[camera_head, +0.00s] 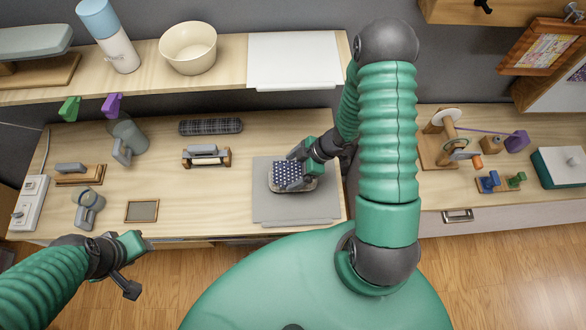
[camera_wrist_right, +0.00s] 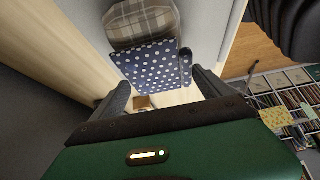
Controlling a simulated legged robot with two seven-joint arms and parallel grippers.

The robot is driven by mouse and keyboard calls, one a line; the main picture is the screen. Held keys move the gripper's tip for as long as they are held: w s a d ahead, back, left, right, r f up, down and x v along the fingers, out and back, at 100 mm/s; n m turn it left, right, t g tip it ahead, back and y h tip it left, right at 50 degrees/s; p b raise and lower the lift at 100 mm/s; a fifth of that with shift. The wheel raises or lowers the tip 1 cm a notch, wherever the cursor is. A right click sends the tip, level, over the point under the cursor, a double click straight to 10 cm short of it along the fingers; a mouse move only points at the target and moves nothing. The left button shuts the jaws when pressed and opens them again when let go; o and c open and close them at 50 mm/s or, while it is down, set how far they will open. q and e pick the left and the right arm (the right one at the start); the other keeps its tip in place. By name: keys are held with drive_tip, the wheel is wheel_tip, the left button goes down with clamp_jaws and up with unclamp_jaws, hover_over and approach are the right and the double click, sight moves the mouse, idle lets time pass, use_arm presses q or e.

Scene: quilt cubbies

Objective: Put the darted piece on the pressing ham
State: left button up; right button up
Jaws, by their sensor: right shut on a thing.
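The darted piece, navy with white dots (camera_head: 288,176), lies over the top of the pressing ham (camera_head: 305,187), whose pale edge shows around it. In the right wrist view the dotted piece (camera_wrist_right: 148,66) covers part of the plaid ham (camera_wrist_right: 140,24). My right gripper (camera_head: 298,174) is down at the piece and shut on it; its fingers hide part of the cloth. Whether the piece rests fully on the ham is hard to tell. My left gripper (camera_head: 138,266) is open and empty, in front of the bench's front edge at lower left.
The ham sits on a grey mat (camera_head: 295,210). Beside it are a dark plaid roll (camera_head: 210,126), a wooden block tool (camera_head: 207,158) and a small framed plate (camera_head: 141,210). A shelf behind holds a cream bowl (camera_head: 188,50) and a bottle (camera_head: 108,38). The bench's front middle is clear.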

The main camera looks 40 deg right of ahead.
drive_tip(key=shift+w+d+f, duration=0.1)
drive_tip(key=shift+d+f, duration=0.15)
drive_tip(key=shift+d, duration=0.15)
drive_tip(key=o, duration=0.9)
drive_tip(key=shift+d, duration=0.25)
drive_tip(key=shift+o, duration=1.1)
drive_tip(key=shift+d+f, duration=0.1)
drive_tip(key=shift+d, duration=0.15)
drive_tip(key=shift+a+r, duration=0.25)
drive_tip(key=shift+a, duration=0.3)
drive_tip(key=shift+d+r, duration=0.15)
drive_tip(key=shift+r, duration=0.2)
use_arm(q)
drive_tip(key=shift+w+d+r+p, duration=0.1)
drive_tip(key=shift+d+r+p, duration=0.15)
drive_tip(key=shift+r+p, duration=0.25)
drive_tip(key=shift+d+r+p, duration=0.2)
drive_tip(key=shift+r+p, duration=0.2)
drive_tip(key=shift+r, duration=0.05)
use_arm(e)
drive_tip(key=v, duration=1.1)
drive_tip(key=shift+s, duration=0.2)
use_arm(q)
drive_tip(key=shift+d, duration=0.2)
use_arm(e)
drive_tip(key=shift+d+f, duration=0.1)
drive_tip(key=shift+d, duration=0.2)
